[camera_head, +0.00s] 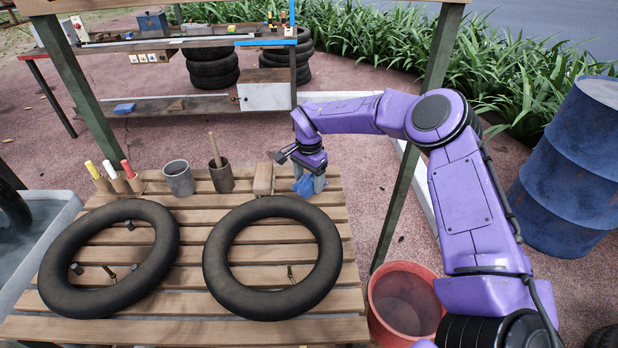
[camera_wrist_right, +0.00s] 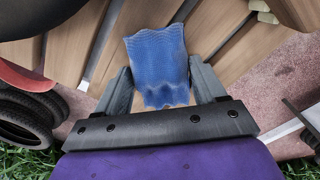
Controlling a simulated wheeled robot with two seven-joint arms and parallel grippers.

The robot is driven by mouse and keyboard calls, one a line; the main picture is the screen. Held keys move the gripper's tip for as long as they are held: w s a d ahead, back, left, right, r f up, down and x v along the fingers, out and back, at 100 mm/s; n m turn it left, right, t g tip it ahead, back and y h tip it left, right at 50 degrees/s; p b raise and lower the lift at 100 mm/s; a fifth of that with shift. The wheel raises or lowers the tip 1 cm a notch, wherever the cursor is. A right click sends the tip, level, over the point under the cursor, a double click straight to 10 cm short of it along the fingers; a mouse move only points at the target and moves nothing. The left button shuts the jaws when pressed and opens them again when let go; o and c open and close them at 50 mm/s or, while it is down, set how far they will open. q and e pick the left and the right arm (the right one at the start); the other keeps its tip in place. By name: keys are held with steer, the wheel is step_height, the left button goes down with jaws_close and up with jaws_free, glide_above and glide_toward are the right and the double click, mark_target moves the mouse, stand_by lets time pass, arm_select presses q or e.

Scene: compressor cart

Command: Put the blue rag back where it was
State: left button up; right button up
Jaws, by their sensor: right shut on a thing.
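The blue rag (camera_head: 304,186) is at the back right corner of the slatted wooden table (camera_head: 190,262). My right gripper (camera_head: 310,180) reaches over it from behind, pointing down, and is shut on it. The right wrist view shows the blue rag (camera_wrist_right: 158,60) between the two grey fingers of my right gripper (camera_wrist_right: 165,82), with wooden slats behind it. I cannot tell whether the rag touches the slats. My left gripper is not in view.
A wooden block (camera_head: 263,179) stands just left of the rag. A cup with a handle (camera_head: 221,178), a grey cup (camera_head: 178,178) and several markers (camera_head: 114,175) line the back edge. Two black tubes (camera_head: 272,304) lie in front. A red bucket (camera_head: 405,300) stands right of the table.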

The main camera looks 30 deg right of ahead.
mark_target(309, 177)
steer(key=o, duration=0.9)
steer(key=shift+f, duration=0.1)
step_height(309, 177, up, 12)
steer(key=shift+r, duration=0.2)
